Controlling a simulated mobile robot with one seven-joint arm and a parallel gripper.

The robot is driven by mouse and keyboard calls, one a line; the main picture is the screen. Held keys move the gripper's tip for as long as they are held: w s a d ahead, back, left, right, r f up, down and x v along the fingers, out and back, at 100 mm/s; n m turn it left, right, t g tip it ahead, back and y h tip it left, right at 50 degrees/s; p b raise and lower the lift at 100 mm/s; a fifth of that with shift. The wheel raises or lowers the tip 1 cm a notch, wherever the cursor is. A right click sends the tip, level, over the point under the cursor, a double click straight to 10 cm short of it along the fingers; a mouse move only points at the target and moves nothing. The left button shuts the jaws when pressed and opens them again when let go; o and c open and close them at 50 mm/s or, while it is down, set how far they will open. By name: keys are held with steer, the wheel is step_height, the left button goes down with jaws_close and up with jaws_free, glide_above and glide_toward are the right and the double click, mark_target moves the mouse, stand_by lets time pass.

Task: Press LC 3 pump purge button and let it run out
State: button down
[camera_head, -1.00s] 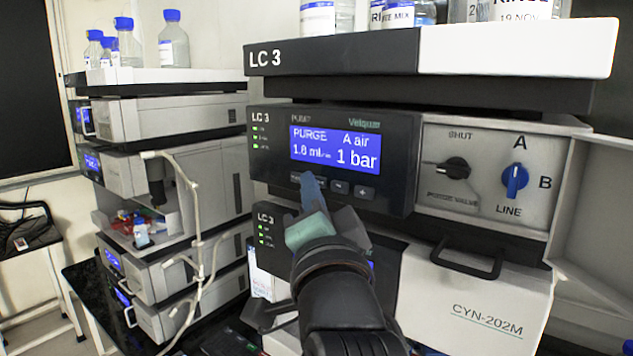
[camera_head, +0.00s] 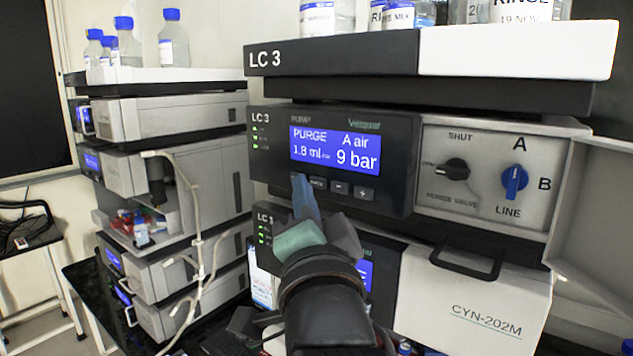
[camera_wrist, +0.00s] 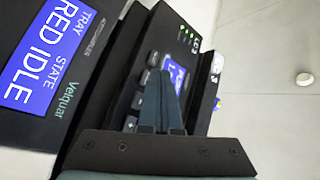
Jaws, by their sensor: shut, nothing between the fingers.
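The LC 3 pump panel (camera_head: 270,165) is black, with a lit blue display (camera_head: 335,150) reading PURGE, A air, 1.8 ml/min and 9 bar. A row of small buttons lies under the display; the right ones (camera_head: 340,189) show, and the leftmost is covered by my fingers. My gripper (camera_head: 300,178) is shut and empty, its blue fingertips at the left end of that row. I cannot tell whether they touch the button. In the wrist view my shut fingers (camera_wrist: 162,88) lie across the panel beside the button row (camera_wrist: 144,78), partly covering the pump display.
Right of the panel are a black purge valve knob (camera_head: 455,169) and a blue line knob (camera_head: 514,181). A black handle (camera_head: 468,258) sticks out below. Bottles (camera_head: 328,18) stand on top. Another instrument stack (camera_head: 170,190) with hanging tubing stands left.

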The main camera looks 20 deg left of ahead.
steer(key=s, duration=0.1)
steer(key=s+a, duration=0.1)
steer(key=s, duration=0.2)
steer(key=shift+s+a+p, duration=0.35)
steer(key=shift+p, duration=0.05)
stand_by(0.5)
steer(key=s+d+r+n+t+h+b, duration=0.2)
steer(key=s+d+r+n+t+h, duration=0.1)
steer(key=d, duration=0.5)
steer(key=s+d+r+n+t+h+b, duration=0.3)
steer(key=s+d+r+t+h, duration=0.2)
steer(key=s+d+r, duration=0.2)
steer(key=shift+d+r+n+t, duration=0.3)
steer(key=shift+d+r+n, duration=0.1)
steer(key=shift+d, duration=0.05)
steer(key=shift+f, duration=0.1)
stand_by(3.2)
